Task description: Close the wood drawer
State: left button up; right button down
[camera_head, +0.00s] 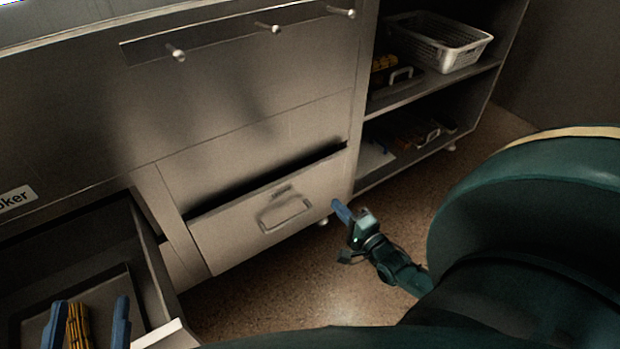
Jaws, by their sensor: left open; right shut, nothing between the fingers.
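Two drawers stand open, and neither looks clearly wooden. The middle grey drawer (235,231) has a rectangular pull handle (284,213) and is out a little, with a dark gap above its front. The left drawer (152,262) is pulled far out at the lower left. My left gripper (90,302) is open over this left drawer, its two blue fingers apart. A yellow ribbed object (79,327) shows between them, and I cannot tell if they touch it. My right gripper (341,210) is shut and empty, near the right end of the middle drawer's front.
A metal cabinet (250,75) with several knobs rises above the drawers. At right, an open shelf unit (440,83) holds a white perforated basket (437,42) on top and dark trays below. Speckled floor (300,295) is clear in front of the middle drawer.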

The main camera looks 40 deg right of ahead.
pick_arm(q)
jog(key=b, duration=0.2)
jog(key=shift+d+f+b, duration=0.15)
jog(key=shift+d+b, duration=0.05)
jog(key=shift+b, duration=0.1)
pick_arm(e)
send_near(308, 174)
jog(key=w, duration=0.4)
jog(key=w+b, duration=0.1)
jog(key=shift+w+d+f, duration=0.15)
jog(key=shift+w+f, duration=0.05)
jog(key=shift+w, duration=0.1)
pick_arm(q)
jog(key=shift+w+a+r+m+t+h, duration=0.15)
jog(key=shift+r+m+t+h, duration=0.1)
jog(key=shift+r+h, duration=0.25)
jog(key=shift+w+d+r+m+t+h, duration=0.1)
jog(key=shift+w+r+m+t+h, duration=0.15)
jog(key=shift+r, duration=0.4)
jog(key=shift+w+a+r+m+t+h, duration=0.1)
jog(key=shift+r+m+t+h, duration=0.15)
jog(key=shift+r+h, duration=0.3)
pick_arm(e)
jog(key=shift+w+r, duration=0.15)
jog(key=shift+w, duration=0.5)
jog(key=shift+w, duration=0.1)
